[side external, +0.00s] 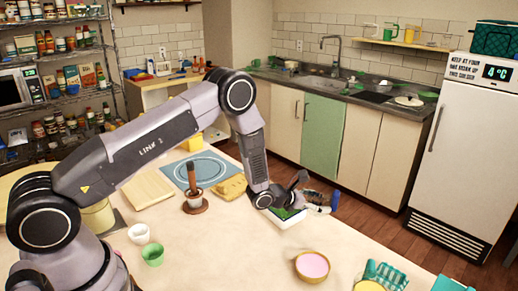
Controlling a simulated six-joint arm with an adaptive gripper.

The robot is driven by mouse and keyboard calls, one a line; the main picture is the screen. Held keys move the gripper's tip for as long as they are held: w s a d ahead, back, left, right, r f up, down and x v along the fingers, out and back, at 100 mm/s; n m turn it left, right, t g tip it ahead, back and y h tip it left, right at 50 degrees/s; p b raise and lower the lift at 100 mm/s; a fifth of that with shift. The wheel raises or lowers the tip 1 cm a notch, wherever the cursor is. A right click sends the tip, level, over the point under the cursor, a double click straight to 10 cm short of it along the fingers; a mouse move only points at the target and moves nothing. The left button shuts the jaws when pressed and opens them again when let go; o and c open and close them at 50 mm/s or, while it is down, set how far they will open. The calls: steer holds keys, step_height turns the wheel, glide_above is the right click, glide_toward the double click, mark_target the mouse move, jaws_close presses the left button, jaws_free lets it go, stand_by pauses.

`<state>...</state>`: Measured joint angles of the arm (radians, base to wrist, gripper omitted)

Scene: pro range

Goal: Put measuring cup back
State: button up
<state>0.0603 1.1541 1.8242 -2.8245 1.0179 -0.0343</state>
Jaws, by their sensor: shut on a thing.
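My gripper (321,204) is low over the right edge of the near worktop, beside a white tray with a green patch (288,217). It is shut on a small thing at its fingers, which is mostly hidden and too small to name. I cannot tell whether this is the measuring cup. A clear jug-like vessel (370,30), a green one (390,33) and a yellow one (410,35) stand on the wall shelf (420,45) at the back right. A white cup (139,233) and a green cup (153,254) stand on the near worktop at the left.
A pink-filled bowl (312,266) sits at the front of the near worktop (225,260). A mortar with a brown pestle (194,190), a sponge-like yellow block (232,187) and a blue mat (206,166) are near my arm. A white fridge (468,145) stands at the right.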

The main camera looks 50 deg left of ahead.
mark_target(318, 231)
steer(key=f, duration=0.2)
steer(key=w+f, duration=0.1)
steer(key=shift+d+f, duration=0.25)
steer(key=shift+d, duration=0.05)
steer(key=shift+f, duration=2)
steer(key=shift+f, duration=0.1)
steer(key=o, duration=1)
steer(key=shift+s+f, duration=0.1)
steer(key=shift+c, duration=0.2)
